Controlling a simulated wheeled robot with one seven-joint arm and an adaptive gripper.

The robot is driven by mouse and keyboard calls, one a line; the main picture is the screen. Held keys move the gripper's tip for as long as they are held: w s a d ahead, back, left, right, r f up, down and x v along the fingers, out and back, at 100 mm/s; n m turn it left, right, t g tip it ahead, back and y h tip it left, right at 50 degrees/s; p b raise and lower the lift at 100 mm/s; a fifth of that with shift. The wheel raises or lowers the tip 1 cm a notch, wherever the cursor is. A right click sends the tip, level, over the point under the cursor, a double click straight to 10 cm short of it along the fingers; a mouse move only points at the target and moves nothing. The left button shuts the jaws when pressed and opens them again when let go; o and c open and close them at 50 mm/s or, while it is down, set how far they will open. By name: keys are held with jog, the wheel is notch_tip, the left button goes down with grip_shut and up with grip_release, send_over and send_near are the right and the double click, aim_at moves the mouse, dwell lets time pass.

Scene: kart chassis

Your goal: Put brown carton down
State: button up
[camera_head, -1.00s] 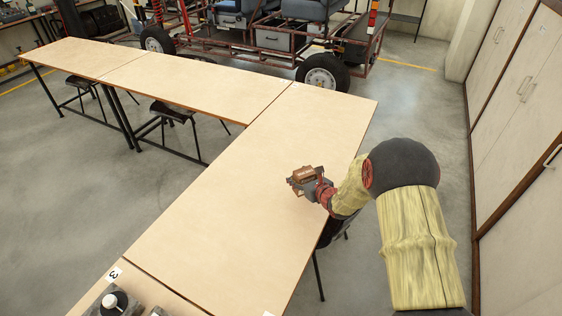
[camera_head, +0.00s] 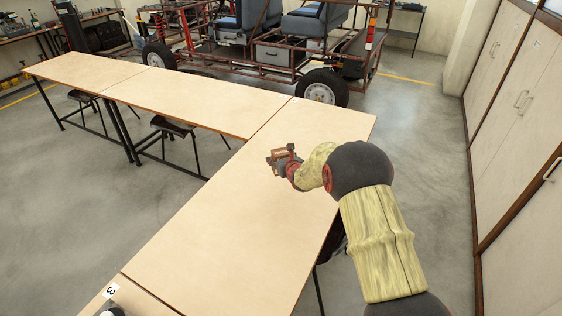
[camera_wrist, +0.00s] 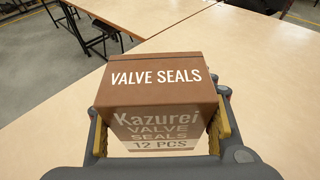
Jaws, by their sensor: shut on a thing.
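The brown carton (camera_wrist: 158,80) is held in my gripper (camera_wrist: 160,135) in the wrist view. Its top reads "VALVE SEALS", and its near face reads "Kazurei VALVE SEALS 12 PCS". The yellow-padded fingers sit on its left and right sides. In the head view the carton (camera_head: 279,154) is small and partly covered by my gripper (camera_head: 284,162), over the far part of the near wooden table (camera_head: 215,230). I cannot tell whether the carton touches the table top.
The table top around the carton is bare. Another wooden table (camera_head: 185,102) joins at the far left. Dark stools (camera_head: 170,127) stand beneath it. A kart chassis (camera_head: 265,50) stands behind, and cabinets (camera_head: 520,110) line the right. A number marker lies at the table's near end.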

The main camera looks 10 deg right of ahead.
jog(key=w+f, duration=0.2)
jog(key=w, duration=0.1)
jog(key=w+d+f, duration=0.1)
jog(key=w+f, duration=0.2)
jog(key=w+d+f, duration=0.1)
jog(key=w+f, duration=0.2)
jog(key=shift+w+f, duration=0.1)
jog(key=shift+w, duration=0.1)
jog(key=shift+f+b, duration=0.6)
jog(key=shift+f, duration=0.8)
jog(key=shift+f, duration=0.2)
jog(key=o, duration=1.3)
jog(key=shift+r, duration=0.1)
